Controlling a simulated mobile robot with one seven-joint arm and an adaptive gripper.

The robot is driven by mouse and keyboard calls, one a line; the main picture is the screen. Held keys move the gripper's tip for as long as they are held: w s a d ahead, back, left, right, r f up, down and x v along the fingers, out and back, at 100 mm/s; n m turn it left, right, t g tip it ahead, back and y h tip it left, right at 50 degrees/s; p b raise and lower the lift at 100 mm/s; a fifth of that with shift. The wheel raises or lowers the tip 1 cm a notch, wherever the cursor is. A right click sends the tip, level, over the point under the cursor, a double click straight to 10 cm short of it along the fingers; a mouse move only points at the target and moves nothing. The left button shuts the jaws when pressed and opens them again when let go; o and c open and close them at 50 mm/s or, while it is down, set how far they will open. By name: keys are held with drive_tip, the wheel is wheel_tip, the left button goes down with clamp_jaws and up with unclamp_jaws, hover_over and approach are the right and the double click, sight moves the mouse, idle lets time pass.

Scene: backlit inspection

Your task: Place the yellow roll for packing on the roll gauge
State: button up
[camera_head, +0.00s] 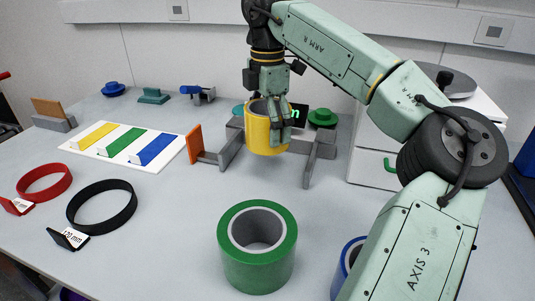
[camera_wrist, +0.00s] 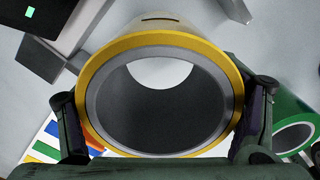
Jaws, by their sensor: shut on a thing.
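The yellow roll (camera_head: 258,136) is a short yellow cylinder with a grey core. My gripper (camera_head: 279,125) is shut on it, with a finger on each side of its outer wall. In the wrist view, the yellow roll (camera_wrist: 95,130) fills the middle, its open bore facing the camera, between the fingers of my gripper (camera_wrist: 160,100). The roll is held roughly upright in front of the grey roll gauge (camera_head: 324,149), which has an orange end plate (camera_head: 195,143) and a dark display with green marks. The roll and gripper hide the gauge's middle; I cannot tell whether they touch.
A green roll (camera_head: 258,274) stands in front, and a blue roll (camera_head: 344,262) is partly behind my arm. A white board (camera_head: 108,155) with yellow, green and blue strips lies left. Red (camera_head: 45,183) and black (camera_head: 102,207) rings lie at front left. The table between is clear.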

drive_tip(key=shift+s+f+p, duration=0.1)
drive_tip(key=shift+f+p, duration=0.35)
drive_tip(key=shift+f, duration=3.15)
drive_tip(key=shift+f, duration=0.2)
drive_tip(key=o, duration=1.7)
wheel_tip(320, 180, up, 12)
drive_tip(key=shift+r+b, duration=0.2)
drive_tip(key=shift+b, duration=0.3)
